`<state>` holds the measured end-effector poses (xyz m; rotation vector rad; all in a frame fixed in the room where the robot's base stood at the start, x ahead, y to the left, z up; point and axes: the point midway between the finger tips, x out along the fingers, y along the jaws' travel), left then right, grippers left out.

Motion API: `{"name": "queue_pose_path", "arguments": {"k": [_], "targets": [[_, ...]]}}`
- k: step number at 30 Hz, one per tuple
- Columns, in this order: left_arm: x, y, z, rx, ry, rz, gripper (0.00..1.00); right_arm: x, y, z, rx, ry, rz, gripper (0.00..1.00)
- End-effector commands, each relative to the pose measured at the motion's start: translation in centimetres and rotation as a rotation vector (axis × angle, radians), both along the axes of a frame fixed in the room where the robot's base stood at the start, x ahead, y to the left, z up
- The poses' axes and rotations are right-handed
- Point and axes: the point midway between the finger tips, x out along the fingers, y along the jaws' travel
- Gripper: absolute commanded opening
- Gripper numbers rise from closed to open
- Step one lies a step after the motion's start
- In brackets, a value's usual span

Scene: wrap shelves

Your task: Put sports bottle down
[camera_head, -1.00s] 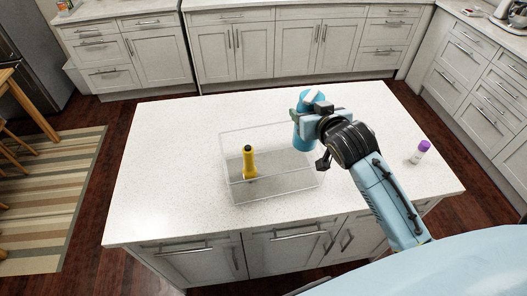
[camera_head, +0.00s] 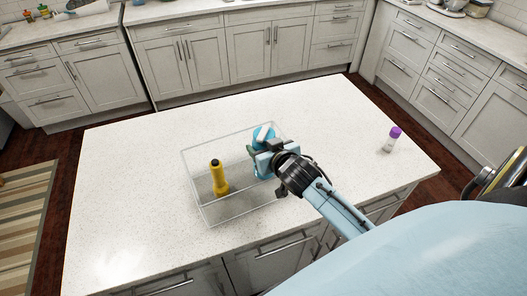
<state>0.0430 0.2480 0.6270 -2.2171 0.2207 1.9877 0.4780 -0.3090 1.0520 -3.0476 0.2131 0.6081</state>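The blue sports bottle (camera_head: 264,134) with a pale top stands roughly upright at the right end of a clear, open-topped box (camera_head: 236,212) on the white island. My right gripper (camera_head: 266,152) is around the bottle from the near right side and looks shut on it. The gripper and wrist hide much of the bottle, so I cannot tell whether its base touches the box floor. My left gripper is not in view.
A yellow flashlight-like object (camera_head: 218,180) with a dark top stands inside the box, left of the bottle. A small white bottle with a purple cap (camera_head: 392,139) stands on the right of the island. The countertop (camera_head: 130,190) is otherwise clear.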

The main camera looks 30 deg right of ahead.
Motion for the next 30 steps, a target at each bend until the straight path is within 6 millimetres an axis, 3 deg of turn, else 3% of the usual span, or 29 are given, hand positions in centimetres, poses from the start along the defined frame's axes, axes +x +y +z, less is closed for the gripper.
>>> {"name": "queue_pose_path", "arguments": {"k": [4,15,16,20,21,30], "targets": [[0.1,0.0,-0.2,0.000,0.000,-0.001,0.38,0.0,0.0,-1.6,0.001,-0.002,0.000,0.29],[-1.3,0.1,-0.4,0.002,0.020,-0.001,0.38,0.1,0.0,-2.0,0.001,-0.003,0.001,0.29],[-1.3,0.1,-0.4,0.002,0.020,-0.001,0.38,0.0,0.0,-2.2,0.001,0.000,0.000,0.62],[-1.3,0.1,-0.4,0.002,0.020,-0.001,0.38,0.0,0.0,-2.1,0.001,0.000,0.000,0.79],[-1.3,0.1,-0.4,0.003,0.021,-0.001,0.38,0.0,0.0,-2.1,0.001,0.000,0.000,0.83],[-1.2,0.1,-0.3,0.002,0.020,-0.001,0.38,0.0,0.0,-1.8,0.000,-0.001,0.000,0.83]]}}
